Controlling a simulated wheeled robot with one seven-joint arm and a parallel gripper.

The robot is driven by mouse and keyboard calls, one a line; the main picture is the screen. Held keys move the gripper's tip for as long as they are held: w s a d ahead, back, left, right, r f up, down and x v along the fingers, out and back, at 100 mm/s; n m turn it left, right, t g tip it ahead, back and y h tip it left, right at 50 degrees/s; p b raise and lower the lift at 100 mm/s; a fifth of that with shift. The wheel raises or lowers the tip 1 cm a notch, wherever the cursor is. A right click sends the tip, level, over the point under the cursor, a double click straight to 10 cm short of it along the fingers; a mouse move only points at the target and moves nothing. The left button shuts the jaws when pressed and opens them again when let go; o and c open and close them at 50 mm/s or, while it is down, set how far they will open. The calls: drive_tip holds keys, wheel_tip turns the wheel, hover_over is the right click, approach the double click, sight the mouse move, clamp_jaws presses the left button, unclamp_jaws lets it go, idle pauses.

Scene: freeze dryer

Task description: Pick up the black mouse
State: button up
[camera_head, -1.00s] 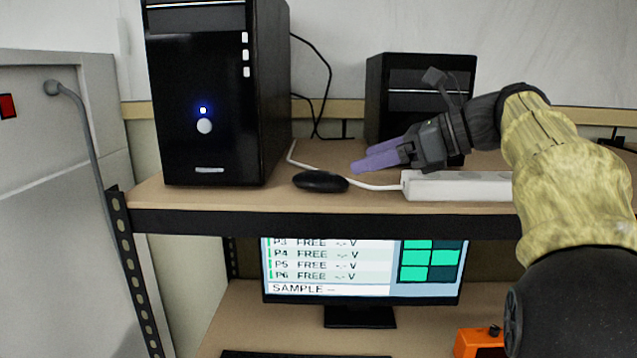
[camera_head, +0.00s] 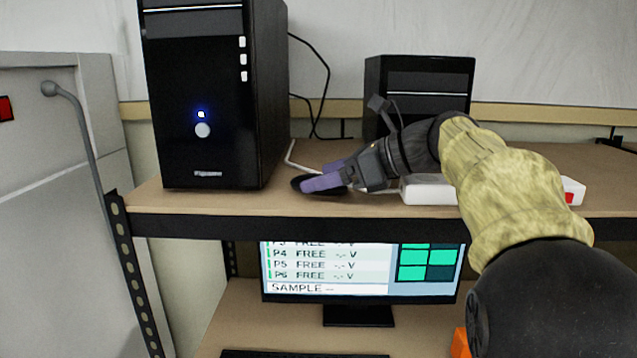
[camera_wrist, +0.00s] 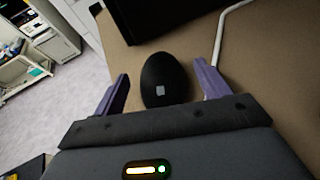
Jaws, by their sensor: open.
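The black mouse (camera_wrist: 165,77) lies on the upper shelf (camera_head: 240,200). My gripper is open and holds nothing.
A tall black computer tower (camera_head: 205,110) stands left of my gripper. A smaller black box (camera_head: 420,90) stands behind my arm. A white power strip (camera_head: 430,190) lies under my arm, its white cable (camera_head: 289,153) running close by the mouse. A monitor (camera_head: 340,268) stands below.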

sight(311, 176)
drive_tip(key=x, duration=0.3)
drive_tip(key=shift+w+a+f+p, duration=0.15)
drive_tip(key=shift+a+p, duration=0.1)
drive_tip(key=shift+p, duration=0.15)
drive_tip(key=shift+d, duration=0.1)
drive_tip(key=c, duration=1.1)
